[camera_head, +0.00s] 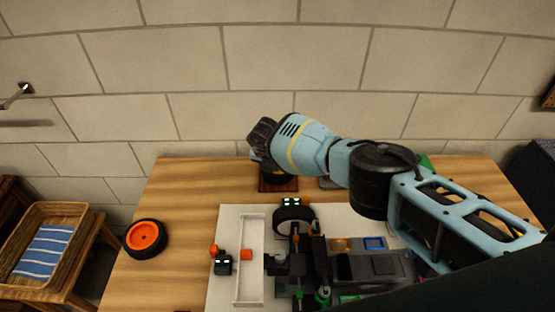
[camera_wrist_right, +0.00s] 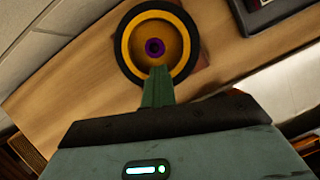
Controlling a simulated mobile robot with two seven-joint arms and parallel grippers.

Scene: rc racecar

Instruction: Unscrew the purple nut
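The purple nut (camera_wrist_right: 154,47) sits at the centre of a wheel with a yellow-orange rim (camera_wrist_right: 173,29) and a black tyre. In the head view this wheel lies mostly hidden under my right gripper (camera_head: 258,150), at the back of the table, and the nut cannot be seen. In the right wrist view my right gripper's green fingers (camera_wrist_right: 157,72) are together, with nothing visible between them. Their tips overlap the near part of the wheel, just short of the nut in the picture. I cannot tell whether they touch the wheel. My left gripper is not in view.
A partly built car (camera_head: 318,262) and several parts are on a pale board (camera_head: 216,292) at the front. A wheel with an orange rim (camera_head: 146,238) is at the table's left. A basket (camera_head: 67,213) stands left of the table. A brick wall is behind.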

